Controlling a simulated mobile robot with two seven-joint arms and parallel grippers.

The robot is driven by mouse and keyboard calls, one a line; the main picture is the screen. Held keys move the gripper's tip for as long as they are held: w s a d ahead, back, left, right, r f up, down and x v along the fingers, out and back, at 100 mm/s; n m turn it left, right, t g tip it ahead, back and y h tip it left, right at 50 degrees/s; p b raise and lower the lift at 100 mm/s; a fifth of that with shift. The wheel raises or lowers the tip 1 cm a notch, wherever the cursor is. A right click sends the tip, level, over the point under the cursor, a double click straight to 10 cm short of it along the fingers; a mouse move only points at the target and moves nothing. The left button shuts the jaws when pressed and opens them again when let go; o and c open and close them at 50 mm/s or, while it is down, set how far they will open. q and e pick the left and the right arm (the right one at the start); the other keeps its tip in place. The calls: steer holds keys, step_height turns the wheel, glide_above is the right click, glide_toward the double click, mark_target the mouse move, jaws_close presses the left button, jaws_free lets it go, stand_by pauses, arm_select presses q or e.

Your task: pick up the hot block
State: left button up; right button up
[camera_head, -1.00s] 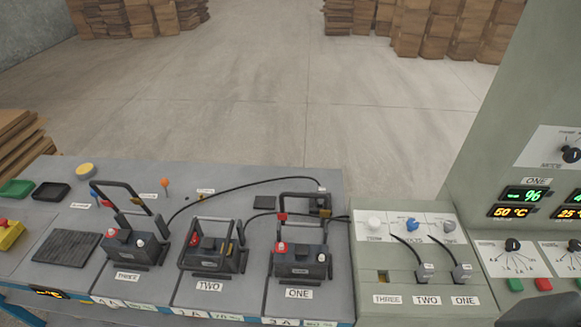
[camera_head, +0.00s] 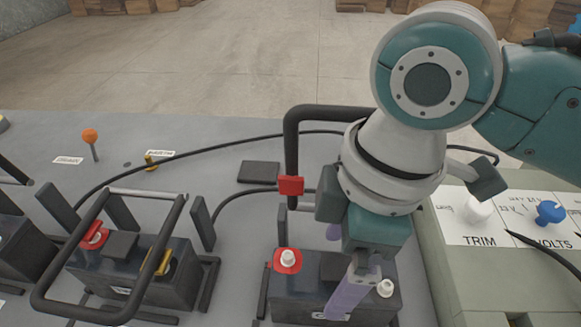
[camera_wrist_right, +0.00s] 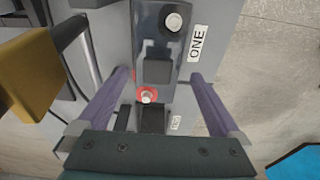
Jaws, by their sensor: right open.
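The black battery block at station ONE (camera_head: 290,297), with a red-ringed terminal and a bare white one, sits below my right gripper (camera_head: 345,285). It also shows in the right wrist view (camera_wrist_right: 156,70), beside its ONE label. My right gripper (camera_wrist_right: 158,80) is open, its purple fingers on either side of the block with gaps between; contact is not visible. Block TWO (camera_head: 145,285) sits to the left under a lowered black frame. Block THREE (camera_head: 18,250) is cut off at the left edge. No readout shows now, so I cannot tell which block is hot. My left gripper is not in view.
An upright black frame (camera_head: 291,150) with a red clip (camera_head: 291,186) stands behind block ONE, close to my gripper. Black cables (camera_head: 190,163) cross the bench. The TRIM and VOLTS console (camera_head: 470,285) stands right. An ochre piece (camera_wrist_right: 40,75) shows in the right wrist view.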

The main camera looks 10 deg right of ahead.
mark_target(328, 287)
steer(key=shift+w+d+f, duration=0.1)
steer(key=shift+w+f, duration=0.15)
steer(key=shift+f, duration=0.2)
step_height(328, 287, down, 7)
steer(key=shift+s+f+b, duration=0.1)
steer(key=shift+b, duration=0.85)
steer(key=c, duration=1.5)
jaws_close()
steer(key=shift+a, duration=0.2)
